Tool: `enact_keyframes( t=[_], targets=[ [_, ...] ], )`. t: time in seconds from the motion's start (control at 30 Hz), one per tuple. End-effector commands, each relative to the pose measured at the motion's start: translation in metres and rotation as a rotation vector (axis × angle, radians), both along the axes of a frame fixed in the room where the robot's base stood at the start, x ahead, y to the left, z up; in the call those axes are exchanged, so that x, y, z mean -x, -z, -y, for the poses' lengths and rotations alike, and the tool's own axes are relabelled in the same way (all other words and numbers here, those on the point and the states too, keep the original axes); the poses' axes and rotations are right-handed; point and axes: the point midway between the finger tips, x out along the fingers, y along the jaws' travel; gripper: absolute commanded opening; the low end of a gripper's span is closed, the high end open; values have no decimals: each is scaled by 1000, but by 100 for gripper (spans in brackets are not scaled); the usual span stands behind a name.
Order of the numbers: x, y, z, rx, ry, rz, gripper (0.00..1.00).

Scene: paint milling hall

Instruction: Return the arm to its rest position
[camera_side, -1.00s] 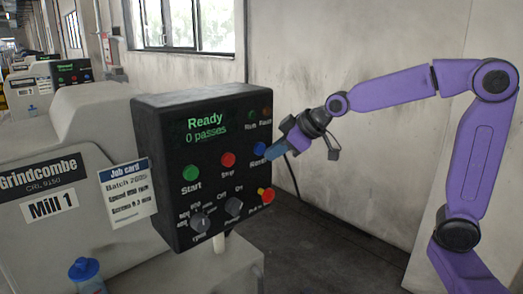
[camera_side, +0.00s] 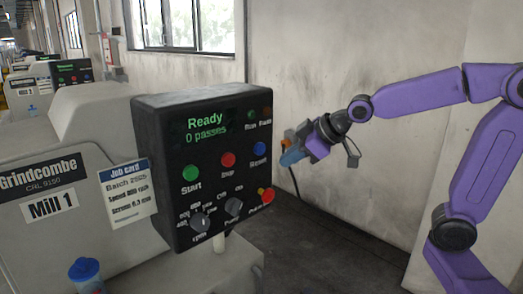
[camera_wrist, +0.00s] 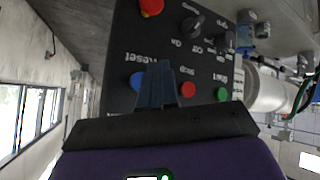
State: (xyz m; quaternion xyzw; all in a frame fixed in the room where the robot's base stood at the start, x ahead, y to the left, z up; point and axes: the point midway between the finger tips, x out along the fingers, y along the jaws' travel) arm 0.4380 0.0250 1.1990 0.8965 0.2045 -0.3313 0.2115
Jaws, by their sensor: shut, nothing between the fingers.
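My gripper (camera_side: 288,158) is purple-mounted with blue-grey fingers. It is shut and empty, in the air to the right of the black control panel (camera_side: 172,110). A gap shows between the fingertips and the blue Reset button (camera_side: 259,149). In the wrist view the closed fingers (camera_wrist: 157,82) point at the panel, which appears upside down, and cover part of the area between the blue and red buttons. The panel's display (camera_side: 205,128) reads "Ready, 0 passes".
The panel also carries a green Start button (camera_side: 190,173), a red Stop button (camera_side: 228,160), knobs (camera_side: 200,222) and a red-and-yellow button (camera_side: 266,194). A job card (camera_side: 127,194) and a blue-capped bottle (camera_side: 85,272) are at left. Free floor (camera_side: 310,235) and wall lie right.

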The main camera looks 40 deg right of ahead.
Motion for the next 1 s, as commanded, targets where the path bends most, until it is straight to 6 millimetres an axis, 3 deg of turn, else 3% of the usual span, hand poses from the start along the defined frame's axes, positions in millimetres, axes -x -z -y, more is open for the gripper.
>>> enact_keyframes(
  t=[0.67,0.83,1.0],
  targets=[
    [2,2,-2,1,-6,-7,0],
    [33,23,-24,15,-72,-104,0],
    [102,62,-52,71,-193,-295,0]
  ],
)
